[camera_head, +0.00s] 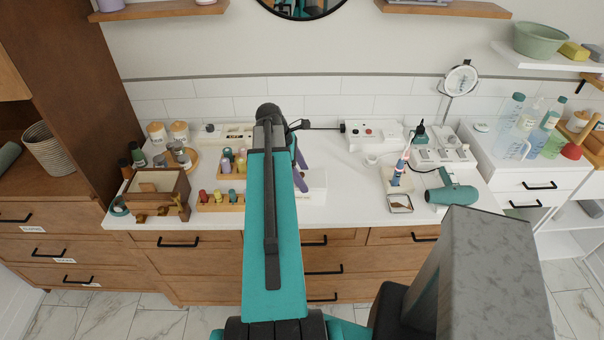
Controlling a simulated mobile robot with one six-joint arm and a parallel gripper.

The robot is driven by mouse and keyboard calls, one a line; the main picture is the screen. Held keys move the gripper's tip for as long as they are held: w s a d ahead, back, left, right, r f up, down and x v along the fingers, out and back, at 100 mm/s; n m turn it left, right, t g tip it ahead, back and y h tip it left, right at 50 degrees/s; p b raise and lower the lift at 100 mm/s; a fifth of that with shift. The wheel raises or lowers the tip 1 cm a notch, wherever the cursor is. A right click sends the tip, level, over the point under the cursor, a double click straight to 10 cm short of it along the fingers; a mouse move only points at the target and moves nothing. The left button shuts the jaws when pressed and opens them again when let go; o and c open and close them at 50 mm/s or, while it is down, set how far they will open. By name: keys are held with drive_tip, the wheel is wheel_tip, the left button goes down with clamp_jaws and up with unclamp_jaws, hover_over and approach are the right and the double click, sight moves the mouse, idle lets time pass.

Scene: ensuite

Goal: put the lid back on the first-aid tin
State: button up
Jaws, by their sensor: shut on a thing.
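My teal arm reaches over the counter and hides most of my gripper (300,172). Purple finger-like parts show at the arm's right edge. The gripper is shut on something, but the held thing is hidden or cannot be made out. A white box-like thing (317,185) shows just right of the fingers at counter height. It may be the first-aid tin or its lid; I cannot tell which. I cannot tell whether the fingers touch it. No other tin or lid can be made out clearly.
On the white counter (347,208), a wooden rack of small bottles (221,202) and a brown box (158,187) stand left of my arm. A toothbrush stand (398,182), a small tray (400,204) and a teal hair dryer (452,192) are at right. Clear counter lies between.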

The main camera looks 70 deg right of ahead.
drive_tip(key=o, duration=1.1)
drive_tip(key=shift+o, duration=0.6)
drive_tip(key=shift+o, duration=0.6)
drive_tip(key=shift+r, duration=0.15)
drive_tip(key=shift+r+p, duration=1.9)
drive_tip(key=shift+r, duration=1.45)
